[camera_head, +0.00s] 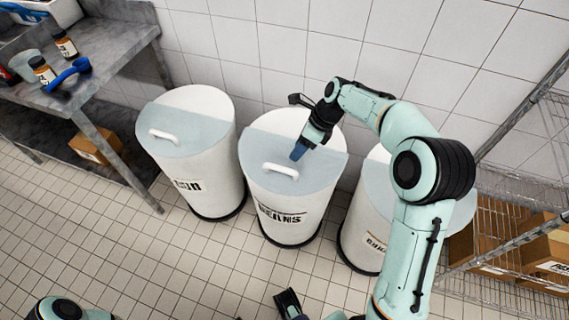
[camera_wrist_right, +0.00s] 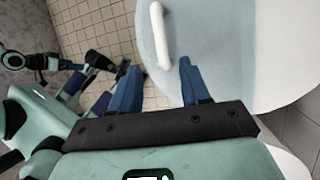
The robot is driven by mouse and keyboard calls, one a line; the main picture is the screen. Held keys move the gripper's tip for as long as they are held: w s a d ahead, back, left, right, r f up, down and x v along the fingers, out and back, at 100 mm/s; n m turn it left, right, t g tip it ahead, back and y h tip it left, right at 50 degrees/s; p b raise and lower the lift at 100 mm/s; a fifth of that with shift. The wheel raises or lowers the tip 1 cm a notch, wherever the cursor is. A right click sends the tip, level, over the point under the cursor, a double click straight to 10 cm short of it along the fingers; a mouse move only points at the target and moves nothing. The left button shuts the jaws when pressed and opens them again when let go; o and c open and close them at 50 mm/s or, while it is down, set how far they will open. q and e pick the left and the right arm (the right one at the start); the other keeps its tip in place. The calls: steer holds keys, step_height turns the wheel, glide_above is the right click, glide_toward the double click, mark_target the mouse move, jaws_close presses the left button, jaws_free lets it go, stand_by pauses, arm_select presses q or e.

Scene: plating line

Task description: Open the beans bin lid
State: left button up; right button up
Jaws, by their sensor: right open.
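The beans bin (camera_head: 284,213) is the middle white bin, its label partly readable. Its pale blue-grey lid (camera_head: 255,150) lies flat over the front of the top, with a white bar handle (camera_head: 281,171). My right gripper (camera_head: 298,152) is open just above the lid, behind and right of the handle in the head view. In the right wrist view, the handle (camera_wrist_right: 160,35) stands beyond the open, empty fingers (camera_wrist_right: 158,82), roughly in line with the gap. Contact with the lid cannot be told. My left gripper (camera_head: 289,303) shows partly at the bottom edge; its jaws are unclear.
A similar bin (camera_head: 205,178) stands to the left and another (camera_head: 362,226) to the right, partly behind my right arm. A metal table (camera_head: 105,70) with bottles is at left. A wire rack (camera_head: 500,205) with cartons is at right. Tiled wall stands close behind.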

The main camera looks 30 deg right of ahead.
mark_target(284, 168)
steer(key=b+x, duration=0.1)
steer(key=x, duration=0.8)
steer(key=shift+f, duration=0.4)
steer(key=shift+w, duration=0.1)
jaws_close()
